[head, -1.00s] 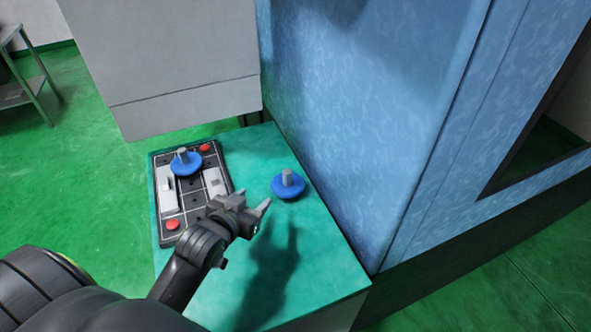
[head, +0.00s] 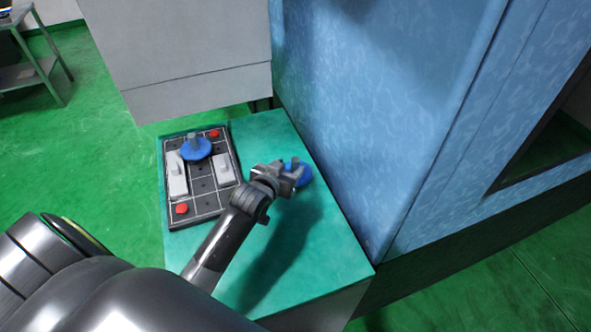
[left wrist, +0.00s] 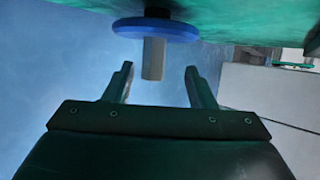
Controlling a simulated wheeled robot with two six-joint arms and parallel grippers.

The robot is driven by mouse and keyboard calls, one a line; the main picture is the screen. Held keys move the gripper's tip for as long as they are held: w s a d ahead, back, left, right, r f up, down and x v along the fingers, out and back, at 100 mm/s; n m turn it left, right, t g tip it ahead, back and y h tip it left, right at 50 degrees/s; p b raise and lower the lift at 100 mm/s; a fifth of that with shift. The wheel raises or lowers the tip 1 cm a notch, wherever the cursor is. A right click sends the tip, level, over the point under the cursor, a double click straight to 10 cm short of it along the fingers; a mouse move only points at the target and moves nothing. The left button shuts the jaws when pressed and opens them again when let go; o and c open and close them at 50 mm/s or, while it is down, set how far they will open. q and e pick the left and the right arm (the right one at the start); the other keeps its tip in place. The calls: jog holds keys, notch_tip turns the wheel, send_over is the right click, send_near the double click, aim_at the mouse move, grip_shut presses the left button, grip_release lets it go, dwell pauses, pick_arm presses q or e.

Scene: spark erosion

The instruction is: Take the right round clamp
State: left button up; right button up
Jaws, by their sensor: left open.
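The right round clamp, a blue disc with a grey post (head: 304,176), stands on the teal table top (head: 318,240) to the right of the dark plate. My left gripper (head: 292,168) is open at the clamp and partly hides it in the head view. In the left wrist view the clamp's blue disc (left wrist: 156,29) and its grey post lie just beyond the open fingers (left wrist: 158,85). The post points toward the space between the fingertips, and nothing is gripped. Another blue round clamp (head: 196,149) sits on the dark plate. My right gripper is not in view.
The dark gridded plate (head: 203,208) carries grey blocks and two red buttons (head: 182,208). A blue patterned machine wall (head: 370,110) rises close along the table's right edge. A grey cabinet (head: 180,60) stands behind. The table's front part is clear.

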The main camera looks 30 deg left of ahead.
aim_at(293, 166)
pick_arm(q)
jog(key=shift+d+p+x, duration=0.2)
jog(key=shift+p+x, duration=0.1)
jog(key=shift+x, duration=0.9)
jog(key=shift+d+p+x, duration=0.2)
jog(key=shift+p+x, duration=0.1)
jog(key=shift+x, duration=0.9)
jog(key=shift+w+f, duration=0.25)
jog(key=shift+w, duration=0.25)
grip_shut()
jog(key=shift+r, duration=0.1)
